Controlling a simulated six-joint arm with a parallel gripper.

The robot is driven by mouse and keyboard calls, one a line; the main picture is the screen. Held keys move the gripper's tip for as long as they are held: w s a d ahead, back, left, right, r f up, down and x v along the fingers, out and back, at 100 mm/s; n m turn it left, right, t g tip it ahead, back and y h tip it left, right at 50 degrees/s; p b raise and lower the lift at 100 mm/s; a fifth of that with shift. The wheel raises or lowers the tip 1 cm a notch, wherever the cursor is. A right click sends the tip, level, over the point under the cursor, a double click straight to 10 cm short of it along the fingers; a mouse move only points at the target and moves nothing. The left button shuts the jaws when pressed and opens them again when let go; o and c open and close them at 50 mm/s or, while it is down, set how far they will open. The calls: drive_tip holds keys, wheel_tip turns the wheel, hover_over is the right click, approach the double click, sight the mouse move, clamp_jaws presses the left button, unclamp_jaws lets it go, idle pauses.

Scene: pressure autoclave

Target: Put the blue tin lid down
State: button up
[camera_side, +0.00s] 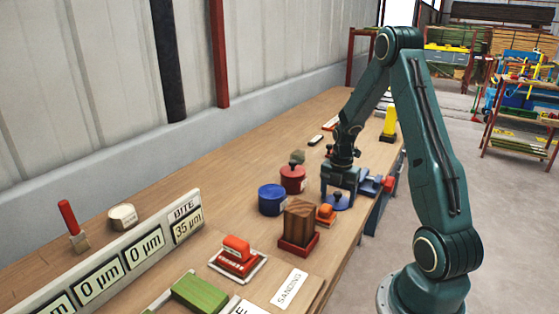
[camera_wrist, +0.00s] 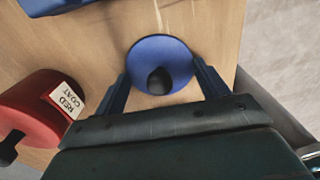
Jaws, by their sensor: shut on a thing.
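The blue tin lid (camera_wrist: 160,52), round with a dark knob (camera_wrist: 159,81), sits between the fingers of my gripper (camera_wrist: 164,76) in the wrist view. My gripper is shut on it. In the side view the lid (camera_side: 338,204) shows under my gripper (camera_side: 339,188), close to the bench top near its front edge. I cannot tell whether it touches the bench. A blue tin (camera_side: 272,199) stands upright to the left of my gripper in the side view.
A red tin (camera_side: 292,181), labelled RED COAT in the wrist view (camera_wrist: 40,105), stands left of the lid. A wooden block (camera_side: 299,221) on a red base and an orange-red item (camera_side: 325,214) are nearby. The wooden bench (camera_side: 225,172) has free room toward the wall.

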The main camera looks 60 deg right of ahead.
sight(337, 193)
drive_tip(key=o, duration=0.9)
drive_tip(key=shift+o, duration=0.2)
drive_tip(key=shift+r, duration=0.1)
wheel_tip(337, 193, up, 12)
drive_tip(key=shift+a+r, duration=0.1)
drive_tip(key=shift+r, duration=0.05)
idle(0.4)
